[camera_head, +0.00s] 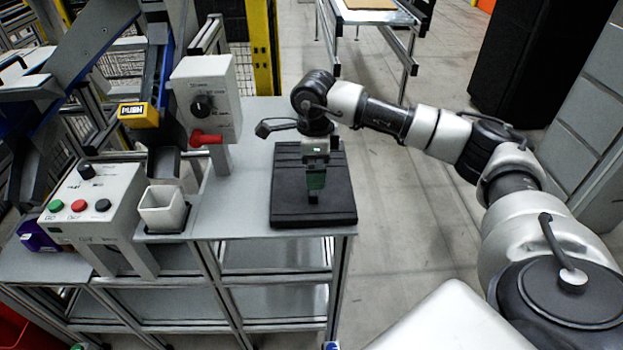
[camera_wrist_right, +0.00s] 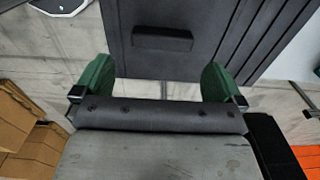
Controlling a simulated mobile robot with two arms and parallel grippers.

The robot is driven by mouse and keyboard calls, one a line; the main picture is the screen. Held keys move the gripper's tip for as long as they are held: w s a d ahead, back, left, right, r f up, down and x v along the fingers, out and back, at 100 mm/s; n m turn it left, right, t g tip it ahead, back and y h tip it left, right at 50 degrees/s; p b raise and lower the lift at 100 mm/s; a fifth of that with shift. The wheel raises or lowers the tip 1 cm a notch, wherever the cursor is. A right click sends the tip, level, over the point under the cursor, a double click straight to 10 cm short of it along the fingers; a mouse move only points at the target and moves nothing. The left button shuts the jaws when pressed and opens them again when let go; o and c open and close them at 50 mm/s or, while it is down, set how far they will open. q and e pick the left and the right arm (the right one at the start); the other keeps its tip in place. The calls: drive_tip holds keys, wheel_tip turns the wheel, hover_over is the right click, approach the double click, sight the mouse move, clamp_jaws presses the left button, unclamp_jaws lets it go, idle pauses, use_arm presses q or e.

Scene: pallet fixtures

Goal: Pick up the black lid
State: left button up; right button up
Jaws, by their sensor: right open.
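The black lid (camera_head: 290,212) lies flat on the grey table top, near its right end. It also shows in the right wrist view (camera_wrist_right: 195,60), with a raised bar handle (camera_wrist_right: 162,39) on top. My right gripper (camera_head: 315,183) is over the lid in the head view and covers part of it. In the right wrist view its two green fingers (camera_wrist_right: 157,75) are spread wide with nothing between them. The handle is ahead of the fingertips there, apart from them. The height of the fingers above the lid is hard to tell. My left gripper is out of view.
A control post (camera_head: 206,95) with a red handle stands left of the lid. A button box (camera_head: 88,205) and a white square cup (camera_head: 163,208) are farther left. The table top (camera_head: 238,190) between post and lid is bare. A second table (camera_head: 372,14) stands behind.

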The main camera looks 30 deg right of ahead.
sight(292, 204)
drive_tip(key=shift+f, duration=0.75)
drive_tip(key=shift+f+p, duration=0.3)
drive_tip(key=shift+p, duration=0.05)
drive_tip(key=f, duration=0.1)
drive_tip(key=f+p, duration=0.1)
drive_tip(key=f, duration=0.1)
drive_tip(key=shift+w+a+f, duration=0.1)
drive_tip(key=shift+w+f, duration=0.15)
drive_tip(key=shift+f, duration=0.55)
drive_tip(key=c, duration=1)
drive_tip(key=shift+r, duration=0.1)
drive_tip(key=shift+c, duration=0.4)
